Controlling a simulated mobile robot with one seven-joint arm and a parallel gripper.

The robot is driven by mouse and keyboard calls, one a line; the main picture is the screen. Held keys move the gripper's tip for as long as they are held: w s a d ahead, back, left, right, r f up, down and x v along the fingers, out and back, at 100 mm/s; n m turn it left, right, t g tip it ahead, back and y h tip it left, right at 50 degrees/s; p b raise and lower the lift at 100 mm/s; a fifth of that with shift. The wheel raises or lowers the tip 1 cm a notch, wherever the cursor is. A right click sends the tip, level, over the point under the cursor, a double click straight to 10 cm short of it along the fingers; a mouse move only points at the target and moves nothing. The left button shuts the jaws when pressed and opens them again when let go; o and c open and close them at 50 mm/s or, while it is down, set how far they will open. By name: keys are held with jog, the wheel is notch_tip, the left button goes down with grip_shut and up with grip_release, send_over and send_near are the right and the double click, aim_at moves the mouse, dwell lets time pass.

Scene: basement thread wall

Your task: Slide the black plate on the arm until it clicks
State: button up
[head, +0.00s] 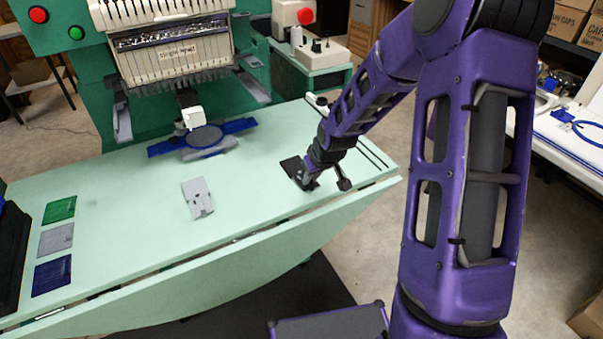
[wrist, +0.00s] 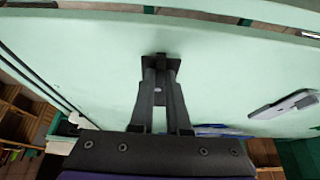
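The black plate (head: 292,167) is a small dark square near the right end of the mint-green table, flat on it or just above; I cannot tell which. My gripper (head: 309,178) points down at its right part and hides some of it. In the wrist view, the fingers (wrist: 161,72) are close together on either side of a raised tab on the black plate (wrist: 147,62), with no clear gap. The sewing arm is under the machine's needle head (head: 190,90); a blue frame (head: 236,127) with a grey round disc (head: 206,138) sits there.
A light grey plate with holes (head: 198,197) lies mid-table. Green (head: 60,209), grey (head: 56,239) and navy (head: 52,275) patches lie at left, beside a black bin (head: 12,258). The table between the black plate and the blue frame looks clear.

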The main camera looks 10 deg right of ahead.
grip_shut()
jog(key=shift+r, duration=0.15)
jog(key=shift+r+p, duration=2.1)
jog(key=shift+r, duration=0.35)
